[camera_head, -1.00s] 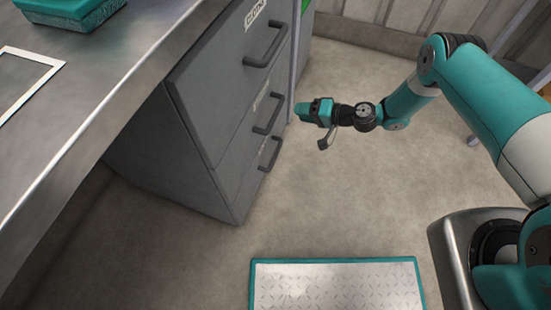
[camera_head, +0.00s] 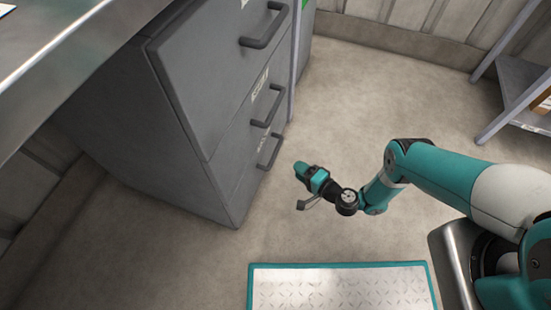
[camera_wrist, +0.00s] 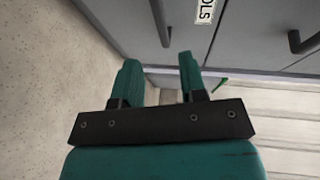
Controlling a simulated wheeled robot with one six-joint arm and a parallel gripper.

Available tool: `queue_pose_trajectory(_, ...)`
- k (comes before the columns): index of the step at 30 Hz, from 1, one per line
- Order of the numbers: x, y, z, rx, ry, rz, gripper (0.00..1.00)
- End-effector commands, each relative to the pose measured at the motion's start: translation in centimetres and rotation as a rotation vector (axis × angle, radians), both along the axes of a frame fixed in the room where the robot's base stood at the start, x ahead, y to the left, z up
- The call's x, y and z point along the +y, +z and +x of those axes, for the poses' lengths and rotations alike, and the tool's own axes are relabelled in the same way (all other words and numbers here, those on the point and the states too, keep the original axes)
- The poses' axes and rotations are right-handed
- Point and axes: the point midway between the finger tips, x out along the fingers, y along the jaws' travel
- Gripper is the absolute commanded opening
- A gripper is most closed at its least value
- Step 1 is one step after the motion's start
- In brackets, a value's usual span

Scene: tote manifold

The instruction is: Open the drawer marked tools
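A grey drawer cabinet (camera_head: 185,125) stands left of centre in the head view, with three drawers showing, each with a dark bar handle. In the wrist view, a cut-off label (camera_wrist: 205,10) ending in "OLS" sits beside a handle (camera_wrist: 160,22). This appears to be the lowest drawer, whose handle (camera_head: 270,151) also shows in the head view; its label is too small to read there. The drawers look shut. My gripper (camera_head: 300,168) is low, to the right of that handle and apart from it. Its two fingers (camera_wrist: 160,62) are spread, with nothing between them.
A metal worktop (camera_head: 70,50) overhangs at the upper left. A grey post (camera_head: 297,70) rises by the cabinet's far edge. A teal-edged tread plate (camera_head: 340,288) lies on the floor in front. A shelf rack (camera_head: 510,85) stands at the right. The floor between is clear.

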Motion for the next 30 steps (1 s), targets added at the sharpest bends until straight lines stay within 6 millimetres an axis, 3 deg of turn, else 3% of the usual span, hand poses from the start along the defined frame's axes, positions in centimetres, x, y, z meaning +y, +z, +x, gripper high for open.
queue_pose_trajectory(1,0.6,-1.0,0.6,-0.002,0.004,0.0,0.39)
queue_pose_trajectory(13,4.3,-1.8,3.9,-0.002,0.004,-0.001,0.39)
queue_pose_trajectory(30,7.4,-2.4,6.8,-0.003,0.005,-0.002,0.39)
